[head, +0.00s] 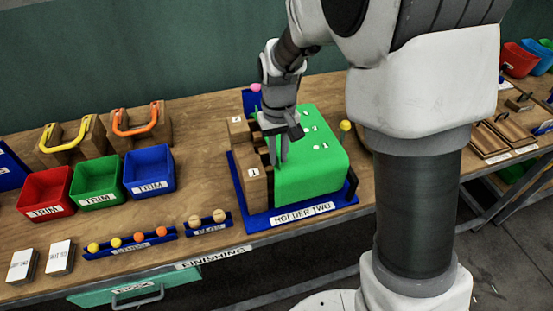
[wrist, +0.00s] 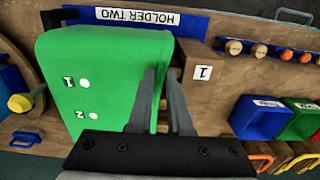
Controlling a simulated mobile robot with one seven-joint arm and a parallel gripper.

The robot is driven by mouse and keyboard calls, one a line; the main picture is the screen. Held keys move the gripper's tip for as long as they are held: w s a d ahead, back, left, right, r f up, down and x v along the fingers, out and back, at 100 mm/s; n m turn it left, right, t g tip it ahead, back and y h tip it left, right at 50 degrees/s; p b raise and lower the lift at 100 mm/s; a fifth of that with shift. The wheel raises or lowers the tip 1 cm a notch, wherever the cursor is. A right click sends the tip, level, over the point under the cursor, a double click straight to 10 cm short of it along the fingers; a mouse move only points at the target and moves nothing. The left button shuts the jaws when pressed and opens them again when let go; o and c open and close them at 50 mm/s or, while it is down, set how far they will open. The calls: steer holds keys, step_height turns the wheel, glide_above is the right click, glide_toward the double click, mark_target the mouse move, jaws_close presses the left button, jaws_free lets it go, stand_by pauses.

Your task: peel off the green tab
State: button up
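A big green block (head: 312,165) sits in the blue holder labelled HOLDER TWO (head: 300,215). Its top bears small white marks, and the wrist view shows the numbers 1 and 2 on the block (wrist: 100,90). I cannot make out a separate green tab; it may be hidden by the fingers or blend with the block. My gripper (head: 278,160) points down at the block's left edge, beside the wooden blocks. In the wrist view its two fingers (wrist: 166,75) are a little apart, with a narrow gap between them. Nothing is clearly seen held.
A wooden block marked 1 (head: 254,185) stands left of the fingers. A yellow-topped knob (head: 345,126) and a pink knob (head: 255,88) stick up around the holder. Red (head: 45,190), green (head: 97,183) and blue (head: 149,170) TRIM bins stand to the left.

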mark_target(278, 159)
jaws_close()
steer(key=shift+r, duration=0.3)
steer(key=shift+r+p, duration=2.3)
steer(key=shift+r, duration=0.5)
